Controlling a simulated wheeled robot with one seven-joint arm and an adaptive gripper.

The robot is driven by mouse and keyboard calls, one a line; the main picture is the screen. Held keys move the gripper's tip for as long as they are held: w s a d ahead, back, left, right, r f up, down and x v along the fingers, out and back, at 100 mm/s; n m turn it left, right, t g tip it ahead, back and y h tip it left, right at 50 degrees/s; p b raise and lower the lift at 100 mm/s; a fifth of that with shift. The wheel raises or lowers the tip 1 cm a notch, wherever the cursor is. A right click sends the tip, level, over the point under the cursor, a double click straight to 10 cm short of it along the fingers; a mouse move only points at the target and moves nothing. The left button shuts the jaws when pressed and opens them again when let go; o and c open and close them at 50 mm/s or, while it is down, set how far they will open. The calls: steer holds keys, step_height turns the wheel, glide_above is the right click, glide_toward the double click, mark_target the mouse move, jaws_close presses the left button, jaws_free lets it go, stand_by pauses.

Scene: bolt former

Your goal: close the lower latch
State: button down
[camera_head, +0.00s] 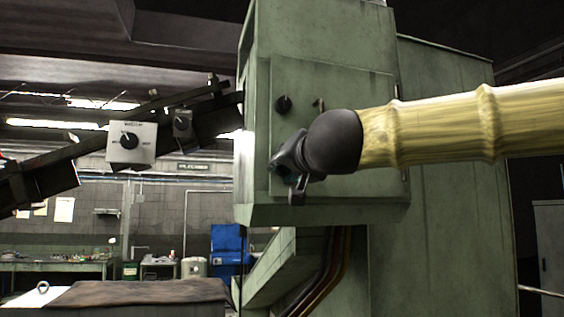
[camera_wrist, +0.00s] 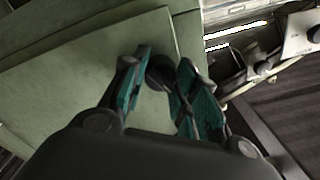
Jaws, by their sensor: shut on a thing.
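The green cabinet door (camera_head: 330,88) is flush or nearly flush with its frame in the head view. The upper latch, a dark round knob (camera_head: 283,104), sits near the door's left edge. My gripper (camera_head: 284,168) is at the lower left of the door, below that knob, and hides the lower latch there. In the wrist view my teal-padded fingers (camera_wrist: 163,84) are on both sides of the lower latch, a dark rounded knob (camera_wrist: 160,68) near the door's edge. My gripper is shut on it. The latch's exact turn angle is hidden.
A small metal handle (camera_head: 319,103) is on the door, right of the upper knob. A dark rail with a white switch box (camera_head: 131,144) reaches in from the left. A blue cabinet (camera_head: 228,246) and workbench (camera_head: 60,265) stand far behind.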

steer(key=shift+r+n+p, duration=0.1)
steer(key=shift+n+p, duration=0.5)
steer(key=shift+p, duration=0.3)
steer(key=shift+f+n+p, duration=0.2)
steer(key=shift+n+p, duration=1)
steer(key=shift+n, duration=1)
steer(key=c, duration=0.9)
jaws_free()
steer(key=shift+r, duration=0.1)
